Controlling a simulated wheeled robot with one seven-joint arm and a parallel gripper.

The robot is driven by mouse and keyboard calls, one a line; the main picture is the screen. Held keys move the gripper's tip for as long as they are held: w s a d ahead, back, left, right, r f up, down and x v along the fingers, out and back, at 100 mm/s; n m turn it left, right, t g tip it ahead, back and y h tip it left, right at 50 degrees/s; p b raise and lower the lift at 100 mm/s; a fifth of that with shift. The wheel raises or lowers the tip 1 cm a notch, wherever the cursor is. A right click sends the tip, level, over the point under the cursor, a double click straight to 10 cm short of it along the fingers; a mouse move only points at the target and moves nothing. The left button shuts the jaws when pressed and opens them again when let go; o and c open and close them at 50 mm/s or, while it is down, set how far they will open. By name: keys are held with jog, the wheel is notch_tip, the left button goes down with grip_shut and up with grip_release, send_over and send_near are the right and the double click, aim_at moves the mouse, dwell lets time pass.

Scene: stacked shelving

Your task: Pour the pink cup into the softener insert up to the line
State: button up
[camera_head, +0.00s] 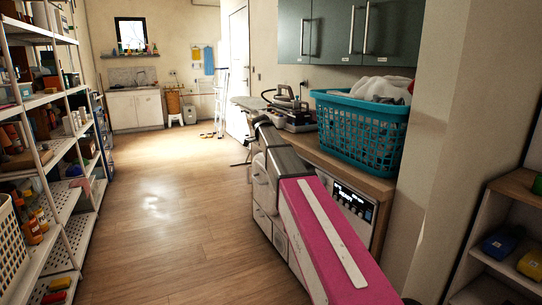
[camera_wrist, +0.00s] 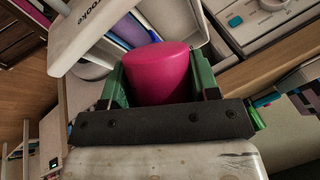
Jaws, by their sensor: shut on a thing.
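The pink cup (camera_wrist: 163,72) is between the green fingers of my gripper (camera_wrist: 160,84) in the wrist view. My gripper is shut on it. The cup's rounded pink side or base faces the camera, and its opening and contents are hidden. Beyond the cup is a pulled-out white drawer (camera_wrist: 182,17), partly covered by it, with a lettered white front (camera_wrist: 92,38). The softener insert and its line cannot be made out. In the head view, my pink arm hides the gripper and cup.
A white machine panel with a knob (camera_wrist: 236,20) is near the cup. In the head view, a dark display panel (camera_head: 354,205) sits under the wooden counter (camera_head: 345,176). A teal laundry basket (camera_head: 362,135) and an iron (camera_head: 290,98) are on top. The floor (camera_head: 160,220) at left is clear.

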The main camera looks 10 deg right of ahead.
jog(key=shift+h, duration=0.9)
jog(key=shift+w+a+f+n+g+h, duration=0.25)
jog(key=shift+a+n+h, duration=0.2)
jog(key=shift+h, duration=0.45)
jog(key=shift+a+f+g+h, duration=0.2)
jog(key=shift+g+h, duration=0.05)
jog(key=shift+h, duration=0.45)
jog(key=shift+w+a+r+n+h, duration=0.15)
jog(key=shift+a+h, duration=0.1)
jog(key=shift+a, duration=0.25)
jog(key=shift+w+a+r+n+h, duration=0.15)
jog(key=shift+a+h, duration=0.1)
jog(key=shift+a, duration=0.2)
jog(key=shift+a+f+h, duration=0.1)
jog(key=shift+a+h, duration=0.2)
jog(key=shift+h, duration=0.1)
jog(key=h, duration=0.1)
jog(key=a+h, duration=0.1)
jog(key=a+f+n+h, duration=0.1)
jog(key=shift+w+g, duration=0.25)
jog(key=shift+g, duration=0.05)
